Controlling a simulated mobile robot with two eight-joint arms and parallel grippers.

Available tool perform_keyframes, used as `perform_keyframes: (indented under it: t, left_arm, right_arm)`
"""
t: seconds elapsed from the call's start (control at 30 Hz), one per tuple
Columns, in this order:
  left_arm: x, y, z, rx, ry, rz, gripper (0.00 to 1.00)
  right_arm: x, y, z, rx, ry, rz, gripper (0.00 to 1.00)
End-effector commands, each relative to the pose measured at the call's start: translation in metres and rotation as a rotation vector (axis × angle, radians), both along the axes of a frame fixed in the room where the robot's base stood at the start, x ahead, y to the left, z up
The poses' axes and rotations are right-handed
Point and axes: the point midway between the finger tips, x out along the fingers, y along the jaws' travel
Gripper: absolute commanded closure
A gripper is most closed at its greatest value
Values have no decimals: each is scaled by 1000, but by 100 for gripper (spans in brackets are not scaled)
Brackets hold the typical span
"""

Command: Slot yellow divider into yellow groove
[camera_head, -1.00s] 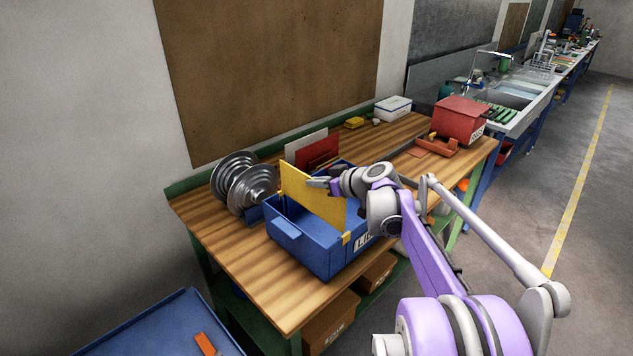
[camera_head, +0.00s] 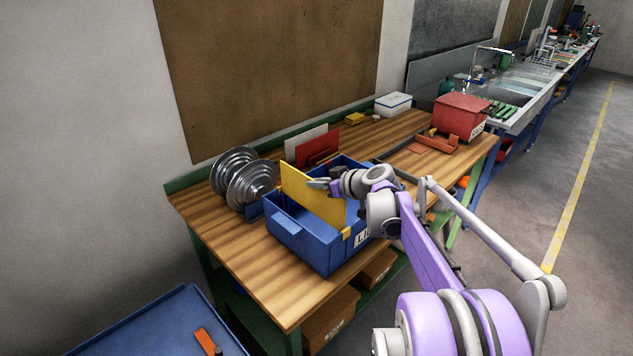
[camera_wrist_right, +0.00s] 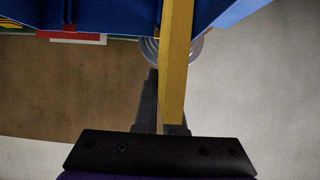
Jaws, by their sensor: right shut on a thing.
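The yellow divider (camera_head: 309,196) stands upright in the blue bin (camera_head: 296,240) on the wooden bench, its upper part above the rim. My right gripper (camera_head: 318,183) is shut on its upper edge. In the right wrist view the divider (camera_wrist_right: 176,60) runs between the fingers of the right gripper (camera_wrist_right: 171,128). A small yellow mark (camera_head: 346,234) shows on the bin's near rim, close to the divider's lower right edge. Whether the divider sits inside a groove is hidden by the bin walls. My left gripper is out of view.
Metal discs (camera_head: 250,184) stand left of the bin. White (camera_head: 302,142) and red (camera_head: 318,147) panels stand behind it. A red box (camera_head: 460,117) and a white box (camera_head: 393,104) are farther back. A blue surface (camera_head: 150,330) lies at lower left.

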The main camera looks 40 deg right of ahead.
Motion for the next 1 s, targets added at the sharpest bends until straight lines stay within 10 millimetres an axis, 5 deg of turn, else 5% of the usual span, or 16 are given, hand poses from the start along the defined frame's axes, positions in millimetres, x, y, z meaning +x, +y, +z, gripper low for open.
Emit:
perform_keyframes:
  t: [1.0]
  left_arm:
    - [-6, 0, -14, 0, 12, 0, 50]
  right_arm:
    - [0, 0, -26, 0, 0, 0, 100]
